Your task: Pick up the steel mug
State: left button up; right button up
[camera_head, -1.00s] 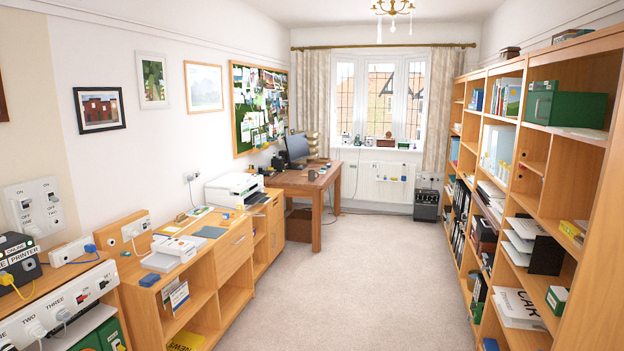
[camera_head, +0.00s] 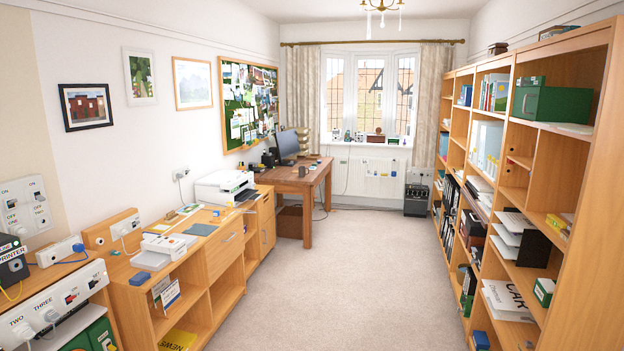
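A small grey cylindrical thing (camera_head: 302,171) stands on the wooden desk (camera_head: 311,180) at the far end of the room, near the desk's front edge. It may be the steel mug, but it is too small to tell for sure. No other mug can be made out. Neither of my grippers shows in the head view.
Low wooden cabinets with a white printer (camera_head: 223,187) line the left wall. A tall bookcase (camera_head: 508,130) lines the right wall. Clear carpet (camera_head: 345,270) runs between them to the desk and a black box (camera_head: 416,199) below the window.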

aim_at(302, 170)
jog(key=i, duration=8.05)
jog(key=i+z, duration=0.1)
jog(key=z, duration=0.2)
